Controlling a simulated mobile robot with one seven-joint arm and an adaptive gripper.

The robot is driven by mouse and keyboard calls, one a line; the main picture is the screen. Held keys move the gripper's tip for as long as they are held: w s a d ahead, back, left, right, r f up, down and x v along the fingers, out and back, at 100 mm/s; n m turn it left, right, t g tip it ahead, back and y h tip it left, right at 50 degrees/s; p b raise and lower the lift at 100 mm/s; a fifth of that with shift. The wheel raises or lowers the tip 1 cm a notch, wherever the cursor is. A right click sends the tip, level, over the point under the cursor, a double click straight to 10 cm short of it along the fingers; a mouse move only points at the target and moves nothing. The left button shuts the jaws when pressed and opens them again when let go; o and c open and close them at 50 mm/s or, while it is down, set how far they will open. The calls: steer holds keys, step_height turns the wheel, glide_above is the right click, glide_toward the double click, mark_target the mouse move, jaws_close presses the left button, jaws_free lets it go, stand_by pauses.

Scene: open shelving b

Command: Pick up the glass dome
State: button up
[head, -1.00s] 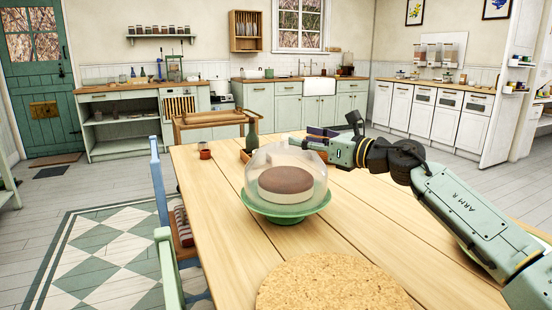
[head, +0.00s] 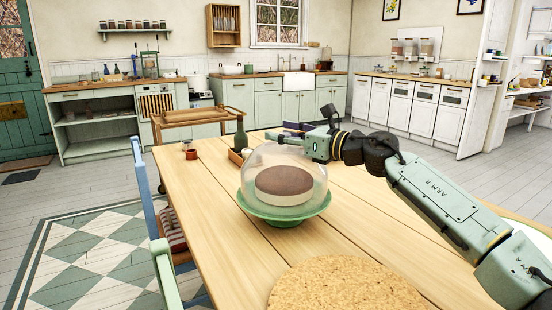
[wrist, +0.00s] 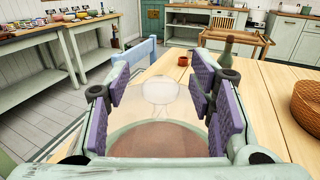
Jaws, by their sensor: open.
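The clear glass dome (head: 259,168) covers a brown-topped cake (head: 285,180) on a green stand (head: 282,219) on the wooden table. My gripper (head: 275,137) is at the top of the dome in the head view, coming from the right. In the wrist view, the open gripper (wrist: 160,84) has its purple-padded fingers on either side of the dome's round knob (wrist: 160,90), with visible gaps on both sides. The dome (wrist: 140,118) looks faint there, with the cake below it. Finger contact with the glass does not show.
A round cork mat (head: 345,285) lies at the table's near edge. A wicker basket (wrist: 308,103) is right in the wrist view.

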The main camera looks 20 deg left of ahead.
steer(key=shift+d, duration=0.15)
jaws_close()
stand_by(0.4)
steer(key=shift+r, duration=0.1)
stand_by(0.4)
